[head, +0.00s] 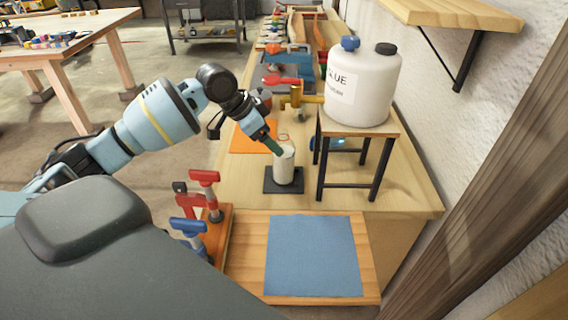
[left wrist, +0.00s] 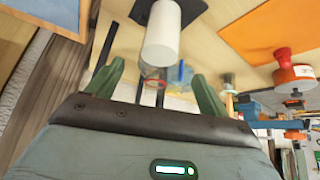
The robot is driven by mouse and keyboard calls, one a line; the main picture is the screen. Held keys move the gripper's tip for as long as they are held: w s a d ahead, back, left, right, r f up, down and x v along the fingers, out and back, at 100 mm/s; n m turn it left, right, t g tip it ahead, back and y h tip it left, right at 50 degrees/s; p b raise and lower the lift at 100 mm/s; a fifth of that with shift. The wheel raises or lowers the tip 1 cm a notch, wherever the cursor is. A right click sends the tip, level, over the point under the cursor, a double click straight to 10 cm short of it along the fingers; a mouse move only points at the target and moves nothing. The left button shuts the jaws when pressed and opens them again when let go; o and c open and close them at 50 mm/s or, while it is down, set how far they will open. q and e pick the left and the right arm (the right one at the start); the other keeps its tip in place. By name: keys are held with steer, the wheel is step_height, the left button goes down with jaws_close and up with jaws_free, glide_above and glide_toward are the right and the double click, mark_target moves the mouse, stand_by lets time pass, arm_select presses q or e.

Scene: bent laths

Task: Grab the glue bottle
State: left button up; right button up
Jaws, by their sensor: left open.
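A small white cylindrical bottle (head: 284,168) stands upright on a dark square pad (head: 270,187) on the bench; I take it for the glue bottle. It also shows in the left wrist view (left wrist: 161,36), ahead of the fingers. My left gripper (head: 277,149) is at the upper left of this bottle in the head view, partly overlapping its top. In the left wrist view its green fingers (left wrist: 158,71) are spread wide with nothing gripped. I cannot tell whether a finger touches the bottle. My right gripper is not in view.
A large white glue jug (head: 358,90) with a blue cap stands on a black-legged stand (head: 351,130) right of the bottle. A brass tap (head: 300,98) is behind it. Red and blue clamps (head: 200,205) stand front left. A blue cloth (head: 314,256) lies flat in front.

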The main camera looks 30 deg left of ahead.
mark_target(283, 156)
arm_select(q)
steer(key=x, duration=0.5)
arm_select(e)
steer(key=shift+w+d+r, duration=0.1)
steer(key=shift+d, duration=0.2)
arm_select(q)
steer(key=c, duration=1.7)
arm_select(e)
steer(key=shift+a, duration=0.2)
arm_select(q)
steer(key=shift+r, duration=0.1)
